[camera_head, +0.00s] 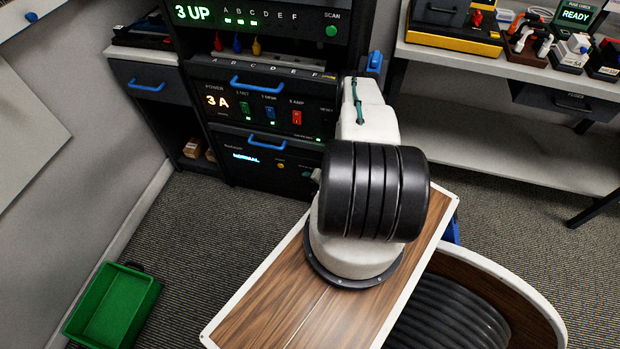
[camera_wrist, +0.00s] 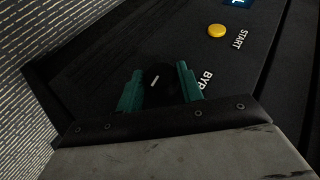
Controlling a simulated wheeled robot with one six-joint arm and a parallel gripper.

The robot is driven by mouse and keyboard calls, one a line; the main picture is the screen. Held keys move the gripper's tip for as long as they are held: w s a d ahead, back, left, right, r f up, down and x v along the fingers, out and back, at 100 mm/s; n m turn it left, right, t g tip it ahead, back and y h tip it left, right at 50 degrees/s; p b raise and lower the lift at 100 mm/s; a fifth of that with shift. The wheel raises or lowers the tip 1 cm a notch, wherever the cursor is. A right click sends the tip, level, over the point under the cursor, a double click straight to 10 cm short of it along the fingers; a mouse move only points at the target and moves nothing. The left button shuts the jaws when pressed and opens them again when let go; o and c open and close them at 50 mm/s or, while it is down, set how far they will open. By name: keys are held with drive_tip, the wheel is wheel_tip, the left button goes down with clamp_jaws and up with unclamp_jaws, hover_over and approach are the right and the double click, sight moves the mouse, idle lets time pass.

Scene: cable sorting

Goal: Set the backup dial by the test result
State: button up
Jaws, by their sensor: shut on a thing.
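The backup panel (camera_head: 262,178) is the dark front low in the rack, and its display (camera_head: 245,157) reads NORMAL in blue. In the wrist view the backup dial (camera_wrist: 158,80) is a round black knob with a short white mark. My gripper (camera_wrist: 160,84) has its two teal fingers on either side of the dial and is shut on it. A label beginning BYP (camera_wrist: 206,79) shows beside the right finger, partly covered. A yellow START button (camera_wrist: 217,31) is above right. In the head view my arm hides the gripper and the dial.
A blue drawer handle (camera_head: 248,138) sticks out just above the backup panel. A green bin (camera_head: 112,308) stands on the floor at left.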

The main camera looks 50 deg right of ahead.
drive_tip(key=shift+d+f+t, duration=0.1)
drive_tip(key=shift+t, duration=0.6)
drive_tip(key=o, duration=1)
drive_tip(key=shift+s, duration=0.15)
drive_tip(key=v, duration=0.7)
drive_tip(key=shift+s, duration=0.3)
